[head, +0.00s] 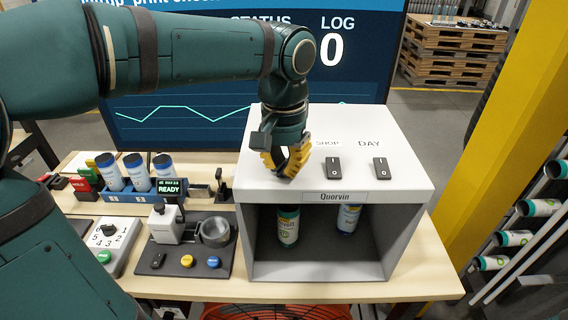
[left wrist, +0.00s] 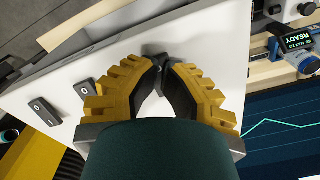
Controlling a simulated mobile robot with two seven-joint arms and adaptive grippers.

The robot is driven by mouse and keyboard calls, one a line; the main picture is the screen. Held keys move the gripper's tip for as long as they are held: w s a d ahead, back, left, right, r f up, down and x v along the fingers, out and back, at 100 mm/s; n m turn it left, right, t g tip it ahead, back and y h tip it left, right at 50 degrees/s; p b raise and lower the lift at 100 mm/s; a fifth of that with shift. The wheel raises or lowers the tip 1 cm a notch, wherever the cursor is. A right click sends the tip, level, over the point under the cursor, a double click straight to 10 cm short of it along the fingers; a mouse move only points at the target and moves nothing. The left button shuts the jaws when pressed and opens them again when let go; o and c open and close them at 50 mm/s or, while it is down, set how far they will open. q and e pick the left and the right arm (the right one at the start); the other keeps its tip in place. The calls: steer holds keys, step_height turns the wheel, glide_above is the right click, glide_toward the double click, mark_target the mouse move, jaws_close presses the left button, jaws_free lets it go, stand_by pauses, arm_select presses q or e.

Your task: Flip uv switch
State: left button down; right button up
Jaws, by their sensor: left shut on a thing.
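A white-topped cabinet (head: 390,125) labelled Quorvin stands on the table. Two black rocker switches show on its top, one by the label SHOP (head: 333,167) and one by DAY (head: 381,168). They also show in the left wrist view, the nearer one (left wrist: 88,87) and the farther one (left wrist: 43,111). My left gripper (head: 286,168) is at the left part of the top, its yellow fingers closed in on a small dark switch (left wrist: 156,58), mostly hidden by the fingers. Its label and rocker position cannot be read. My right gripper is not in view.
Two cans (head: 288,226) (head: 348,218) stand inside the open cabinet. Left of it are a grey device (head: 190,250) with buttons, a blue can rack (head: 140,196) and a dial box (head: 107,240). A large screen (head: 200,115) rises behind.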

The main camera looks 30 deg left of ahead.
arm_select(q)
steer(key=shift+f, duration=0.15)
steer(key=shift+r+p, duration=0.65)
steer(key=shift+r, duration=0.05)
steer(key=shift+r+p, duration=0.8)
steer(key=shift+r, duration=0.15)
steer(key=shift+r+p, duration=1.7)
steer(key=shift+r, duration=0.3)
steer(key=shift+f, duration=0.1)
